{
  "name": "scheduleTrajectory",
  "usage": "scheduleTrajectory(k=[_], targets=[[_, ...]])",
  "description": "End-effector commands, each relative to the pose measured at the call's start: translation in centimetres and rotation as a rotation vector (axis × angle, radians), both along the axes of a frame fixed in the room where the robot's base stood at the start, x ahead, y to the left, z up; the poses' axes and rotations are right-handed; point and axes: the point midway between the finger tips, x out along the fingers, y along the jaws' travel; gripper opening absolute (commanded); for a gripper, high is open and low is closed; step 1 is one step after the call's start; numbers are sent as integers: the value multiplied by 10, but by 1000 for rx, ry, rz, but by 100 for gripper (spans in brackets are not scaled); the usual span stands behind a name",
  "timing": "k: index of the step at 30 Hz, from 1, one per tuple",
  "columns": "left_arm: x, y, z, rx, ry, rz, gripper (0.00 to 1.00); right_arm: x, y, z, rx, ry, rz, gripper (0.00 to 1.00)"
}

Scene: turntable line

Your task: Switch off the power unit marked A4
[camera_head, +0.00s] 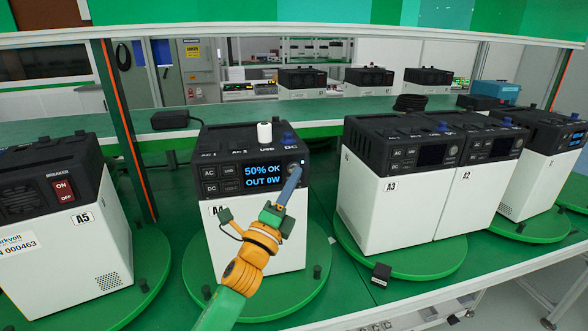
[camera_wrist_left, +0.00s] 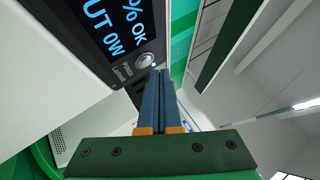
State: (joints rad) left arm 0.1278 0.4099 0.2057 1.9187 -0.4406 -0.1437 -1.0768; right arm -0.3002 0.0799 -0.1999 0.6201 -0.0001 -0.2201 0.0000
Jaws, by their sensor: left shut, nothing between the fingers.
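The power unit A4 (camera_head: 222,238) stands on a green turntable in the middle, white below and black above. Its lit screen (camera_head: 262,175) reads "50% OK" and "OUT 0W". In the left wrist view the screen (camera_wrist_left: 112,24) is tilted, and a round button labelled POWER (camera_wrist_left: 146,60) has a small light beside it. My left gripper (camera_head: 298,168) is shut and empty, with its blue fingertips at or very near this button. I cannot tell if they touch it. In the left wrist view the fingertips (camera_wrist_left: 157,74) sit just below the button. My right gripper is not in view.
Unit A5 (camera_head: 75,250) with a red switch stands at left. Units A3 (camera_head: 380,215) and A2 (camera_head: 468,200), with dark screens, stand at right. A white cylinder (camera_head: 264,132) sits on top of A4.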

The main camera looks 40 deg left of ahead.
Motion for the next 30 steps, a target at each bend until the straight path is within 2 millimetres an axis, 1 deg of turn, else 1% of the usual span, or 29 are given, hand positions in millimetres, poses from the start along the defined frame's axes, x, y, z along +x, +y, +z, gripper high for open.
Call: scheduleTrajectory(k=[20, 30], targets=[[0, 0, 0, 0, 0, 0, 0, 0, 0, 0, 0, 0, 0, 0], [6, 7, 0, -1, 0, 0, 0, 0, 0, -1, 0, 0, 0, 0]])
